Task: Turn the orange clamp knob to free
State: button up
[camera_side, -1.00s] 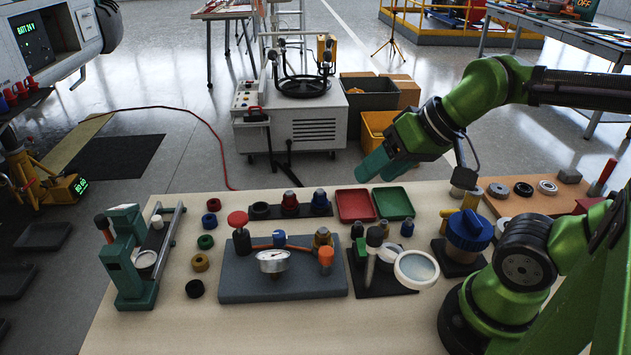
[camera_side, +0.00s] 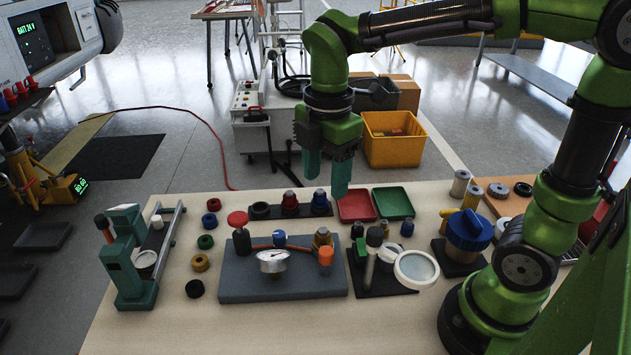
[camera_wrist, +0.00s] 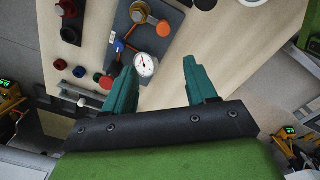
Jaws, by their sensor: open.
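The orange clamp knob (camera_side: 326,256) stands at the front right of a dark grey block (camera_side: 240,290), which also carries a white dial gauge (camera_side: 273,261), a red knob (camera_side: 238,218) and a brass fitting (camera_side: 322,237). In the wrist view the orange knob (camera_wrist: 163,28) shows beyond the fingertips, above the gauge. My gripper (camera_side: 326,183) points down, open and empty. It hangs well above the bench, beyond the block in the side view, and touches nothing. The knob's setting cannot be read.
Red (camera_side: 356,205) and green (camera_side: 393,203) trays lie at the back edge. A magnifier lens (camera_side: 416,268) on a black base is right of the block. A teal press (camera_side: 130,260) stands at left, with several coloured rings between. Bare bench lies in front.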

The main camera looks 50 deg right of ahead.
aim_at(326, 251)
jog(key=shift+n, duration=0.9)
jog(key=f, duration=1.6)
jog(key=shift+s+f, duration=0.2)
jog(key=shift+f, duration=0.15)
jog(key=c, duration=1.1)
jog(key=shift+o, duration=0.2)
